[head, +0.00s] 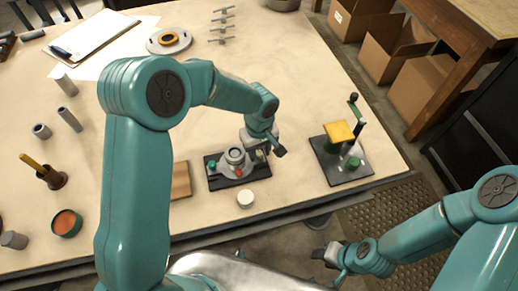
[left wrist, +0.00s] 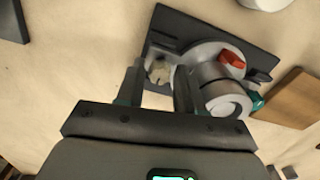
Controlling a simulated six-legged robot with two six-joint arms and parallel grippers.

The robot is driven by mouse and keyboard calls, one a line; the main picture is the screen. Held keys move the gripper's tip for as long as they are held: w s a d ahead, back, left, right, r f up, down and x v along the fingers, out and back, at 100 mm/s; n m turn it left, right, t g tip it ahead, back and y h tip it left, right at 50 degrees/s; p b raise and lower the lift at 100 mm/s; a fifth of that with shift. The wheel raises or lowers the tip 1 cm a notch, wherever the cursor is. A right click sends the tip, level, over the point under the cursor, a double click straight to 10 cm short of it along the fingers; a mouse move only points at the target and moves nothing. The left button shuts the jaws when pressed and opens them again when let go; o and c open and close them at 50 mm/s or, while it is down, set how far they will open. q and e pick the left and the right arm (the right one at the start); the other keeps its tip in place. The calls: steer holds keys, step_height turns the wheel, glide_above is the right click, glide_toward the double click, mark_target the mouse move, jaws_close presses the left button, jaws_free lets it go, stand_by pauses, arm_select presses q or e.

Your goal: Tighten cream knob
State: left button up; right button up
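The split casing (head: 232,160) sits on a dark base plate (head: 224,184) near the table's front edge. In the left wrist view it shows as a grey cylinder (left wrist: 219,92) with a red part (left wrist: 231,59) and a green part (left wrist: 257,102). The cream knob (left wrist: 158,70) is at one end of the base plate. My left gripper (head: 268,150) is above that end, fingers pointing down. In the left wrist view its fingers (left wrist: 159,84) are apart, with the knob between their tips; contact cannot be told. My right gripper (head: 330,256) hangs off the table's front edge, its opening unclear.
A white round cap (head: 245,198) lies in front of the casing. A wooden block (head: 181,180) is left of it. A second dark plate (head: 343,176) with a yellow block (head: 339,133) and green parts stands to the right. Bare table lies between the two plates.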

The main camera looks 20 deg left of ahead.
arm_select(q)
jaws_close()
